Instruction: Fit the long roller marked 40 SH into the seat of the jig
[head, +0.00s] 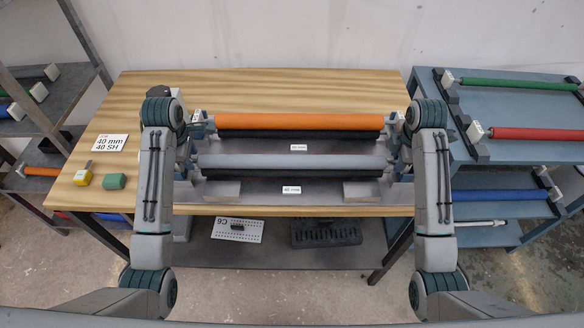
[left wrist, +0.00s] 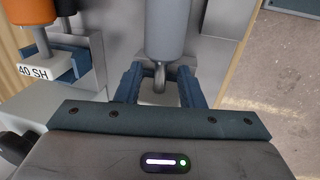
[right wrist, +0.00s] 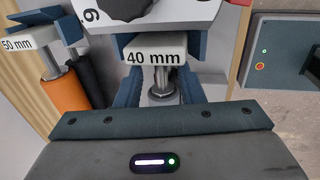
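A long grey roller (head: 290,162) lies level across the front of the jig (head: 262,186), above the plate labelled 40 mm. Its left metal shaft end shows in the left wrist view (left wrist: 160,72), with no readable mark there. Its right end carries a 40 mm tag (right wrist: 155,55) in the right wrist view. My left gripper (left wrist: 160,88) is open, with a finger on either side of the shaft and gaps visible. My right gripper (right wrist: 160,92) appears open around the right shaft, below the tag. Whether the roller touches the seat bottom is hidden.
An orange roller (head: 298,121) lies parallel behind the grey one, with tags 40 SH (left wrist: 34,72) and 50 mm (right wrist: 30,44). A card (head: 108,143) reading 40 mm 40 SH lies on the table's left. Green, red and blue rollers rest on the right rack (head: 510,98).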

